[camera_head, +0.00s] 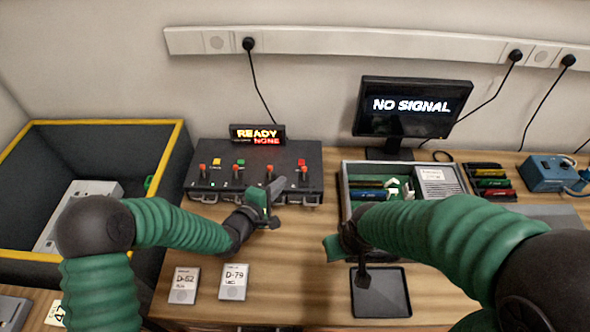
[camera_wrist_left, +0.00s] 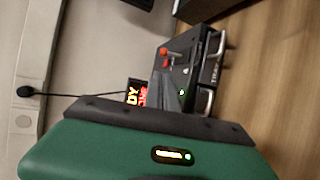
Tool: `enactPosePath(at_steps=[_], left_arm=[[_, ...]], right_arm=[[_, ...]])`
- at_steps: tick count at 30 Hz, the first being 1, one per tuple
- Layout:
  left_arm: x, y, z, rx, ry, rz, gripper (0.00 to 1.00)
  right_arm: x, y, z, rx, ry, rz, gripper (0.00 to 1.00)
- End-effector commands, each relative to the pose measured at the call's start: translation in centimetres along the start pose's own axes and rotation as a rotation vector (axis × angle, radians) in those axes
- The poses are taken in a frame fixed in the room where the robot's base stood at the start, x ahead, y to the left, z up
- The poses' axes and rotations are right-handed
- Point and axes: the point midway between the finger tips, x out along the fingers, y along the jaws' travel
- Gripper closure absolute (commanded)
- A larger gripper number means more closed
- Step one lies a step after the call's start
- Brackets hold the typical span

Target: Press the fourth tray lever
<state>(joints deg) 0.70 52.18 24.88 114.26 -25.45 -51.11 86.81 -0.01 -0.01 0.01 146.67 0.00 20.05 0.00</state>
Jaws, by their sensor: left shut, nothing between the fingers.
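A dark tray box (camera_head: 220,152) stands against the wall with a row of red levers along its top. The fourth lever (camera_head: 303,178) is the rightmost and appears upright; the third lever (camera_head: 269,174) is to its left. A small display (camera_head: 257,134) behind reads READY and NONE. My left gripper (camera_head: 275,197) is shut and empty, at the front of the box near the third and fourth levers; contact cannot be told. In the left wrist view a red lever (camera_wrist_left: 169,54) shows on the box. My right gripper (camera_head: 362,277) hangs over a black tray; its jaws are unclear.
Two drive cards, D-52 (camera_head: 184,285) and D-79 (camera_head: 233,281), lie on the wooden desk. A black tray (camera_head: 392,296) lies under my right gripper. An open computer case (camera_head: 345,170) stands right of the box, below a NO SIGNAL monitor (camera_head: 412,106). A yellow-rimmed bin (camera_head: 178,140) is left.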

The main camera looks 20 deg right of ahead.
Motion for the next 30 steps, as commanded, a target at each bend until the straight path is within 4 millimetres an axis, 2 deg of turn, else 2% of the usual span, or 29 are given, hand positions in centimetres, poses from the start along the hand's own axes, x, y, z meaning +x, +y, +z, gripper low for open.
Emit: enactPosePath(at_steps=[9,15,30], left_arm=[[6.0,-0.1,0.1,0.003,-0.001,0.0,1.0],[8.7,-0.1,0.0,0.002,0.0,0.0,1.0],[9.3,-0.1,0.0,0.004,0.001,0.004,1.0]], right_arm=[[-0.1,0.0,0.0,0.0,0.0,0.0,1.0],[-0.1,0.0,0.0,0.0,0.0,0.0,1.0],[0.2,0.0,0.1,0.0,0.0,0.0,1.0]])
